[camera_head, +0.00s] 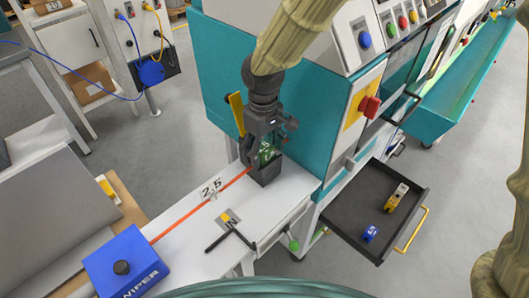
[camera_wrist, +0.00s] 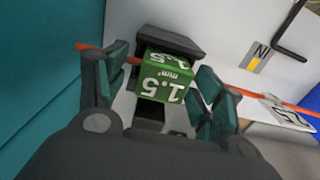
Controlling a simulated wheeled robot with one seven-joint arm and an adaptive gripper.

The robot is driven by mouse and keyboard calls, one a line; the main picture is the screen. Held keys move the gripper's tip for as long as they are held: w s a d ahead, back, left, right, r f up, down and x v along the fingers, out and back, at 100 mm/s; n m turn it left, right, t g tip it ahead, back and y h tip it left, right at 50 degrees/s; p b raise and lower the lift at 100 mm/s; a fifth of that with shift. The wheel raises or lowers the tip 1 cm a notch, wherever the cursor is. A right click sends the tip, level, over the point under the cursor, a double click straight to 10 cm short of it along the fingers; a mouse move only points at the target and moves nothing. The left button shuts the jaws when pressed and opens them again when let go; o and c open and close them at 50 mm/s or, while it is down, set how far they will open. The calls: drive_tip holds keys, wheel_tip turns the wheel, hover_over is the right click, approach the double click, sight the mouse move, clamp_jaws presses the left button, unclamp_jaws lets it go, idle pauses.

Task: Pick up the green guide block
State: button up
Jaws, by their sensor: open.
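The green guide block (camera_wrist: 165,80), marked "1.5 mm", sits in a dark holder (camera_wrist: 172,40) on the white bench. An orange cable runs in line with it. In the head view the block (camera_head: 265,154) is partly hidden by my gripper (camera_head: 264,146), which is above it. In the wrist view my gripper (camera_wrist: 158,95) is open, with one finger on each side of the block. I cannot tell whether either finger touches it.
A "2.5" tag (camera_head: 211,187) stands by the orange cable (camera_head: 180,223). A blue wiper box (camera_head: 127,265) is at the bench's front left. A teal machine (camera_head: 225,65) rises close behind my gripper. An open drawer (camera_head: 362,206) at right holds blue and yellow blocks.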

drive_tip(key=shift+s+r, duration=0.2)
drive_tip(key=shift+c, duration=0.4)
drive_tip(key=shift+s, duration=0.1)
drive_tip(key=c, duration=1.1)
drive_tip(key=shift+o, duration=0.2)
